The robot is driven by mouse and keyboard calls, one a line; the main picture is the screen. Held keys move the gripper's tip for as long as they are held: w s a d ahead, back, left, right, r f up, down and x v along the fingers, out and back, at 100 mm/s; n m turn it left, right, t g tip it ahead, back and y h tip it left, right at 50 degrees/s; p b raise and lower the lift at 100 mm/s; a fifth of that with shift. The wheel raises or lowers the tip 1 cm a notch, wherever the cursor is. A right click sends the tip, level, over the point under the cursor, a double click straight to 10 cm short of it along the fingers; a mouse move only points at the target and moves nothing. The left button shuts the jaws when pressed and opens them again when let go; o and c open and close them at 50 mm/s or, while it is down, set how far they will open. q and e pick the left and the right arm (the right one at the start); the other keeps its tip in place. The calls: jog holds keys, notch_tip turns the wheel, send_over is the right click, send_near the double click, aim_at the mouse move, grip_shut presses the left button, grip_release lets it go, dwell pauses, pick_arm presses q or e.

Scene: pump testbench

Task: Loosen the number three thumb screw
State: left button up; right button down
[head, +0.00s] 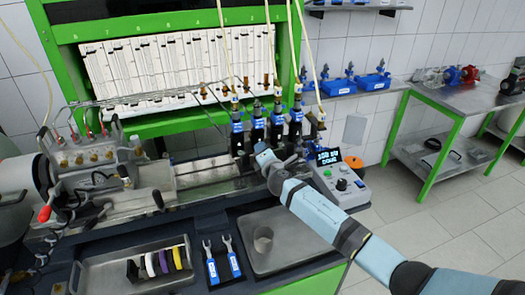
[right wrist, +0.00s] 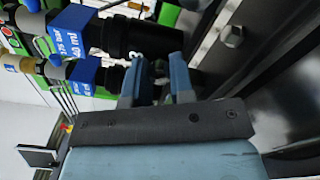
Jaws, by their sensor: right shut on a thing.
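Several injectors with blue labelled collars stand in a row in the head view; the middle one (head: 277,122) is one of them. My right gripper (head: 262,152) is low in front of this row, at the clamping bed. In the right wrist view its two blue-grey fingers (right wrist: 155,76) reach in just beneath a black injector body (right wrist: 120,37). They are shut on a small part, the thumb screw, mostly hidden between the fingertips. I cannot read a number on it. My left gripper is in neither view.
A control box with a lit display (head: 328,156) stands right of my right arm. A tray with coloured rings (head: 130,274) and two blue-handled wrenches (head: 212,268) lie in front. Thin hoses hang above the injectors.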

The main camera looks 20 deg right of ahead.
dwell(0.5)
jog(key=c, duration=1)
grip_release()
jog(key=s, duration=1.4)
jog(key=shift+d+b, duration=0.15)
jog(key=shift+b, duration=0.25)
jog(key=shift+w+r, duration=0.1)
jog(key=s+a+f+m+g+y, duration=0.2)
jog(key=s+a+f+m+g, duration=0.15)
jog(key=s+f+m, duration=0.7)
jog(key=s+f+m+g, duration=0.1)
jog(key=s+f+m, duration=0.2)
jog(key=s, duration=0.4)
jog(key=s+f+m+g+p, duration=0.1)
jog(key=s+f+m, duration=0.2)
jog(key=s, duration=0.5)
jog(key=s+f+m+g, duration=0.1)
jog(key=s+m, duration=0.3)
jog(key=s, duration=0.4)
jog(key=shift+f+y, duration=0.4)
jog(key=shift+f, duration=0.5)
